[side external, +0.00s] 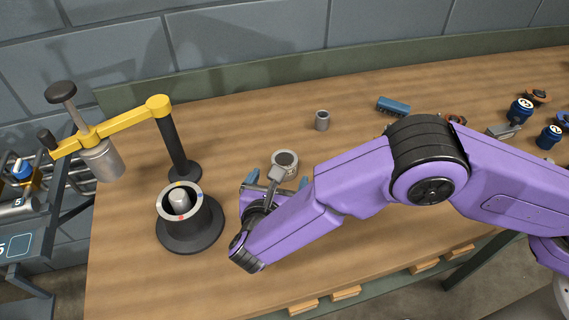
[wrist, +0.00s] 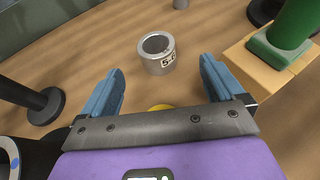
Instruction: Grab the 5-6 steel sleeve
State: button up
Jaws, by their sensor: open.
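The steel sleeve (wrist: 157,63) marked 5-6 stands upright on the wooden table in the wrist view, just ahead of my open fingers.
A black fixture (side external: 188,222) with a coloured-dot ring stands left of my gripper, beside a yellow-armed press (side external: 130,122). A smaller grey cylinder (side external: 322,120) and a blue block (side external: 393,106) lie farther back. A green post on a wooden block (wrist: 262,68) stands at right in the wrist view.

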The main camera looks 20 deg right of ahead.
aim_at(286, 156)
jog(key=x, duration=0.3)
jog(key=shift+w+d+f, duration=0.1)
jog(key=shift+w, duration=0.05)
jog(key=shift+a+x, duration=0.15)
jog(key=shift+x, duration=1.15)
jog(key=shift+a+x, duration=0.2)
jog(key=shift+x, duration=1.05)
jog(key=shift+w+f, duration=0.1)
jog(key=shift+f, duration=0.05)
jog(key=c, duration=1.6)
jog(key=shift+r, duration=0.2)
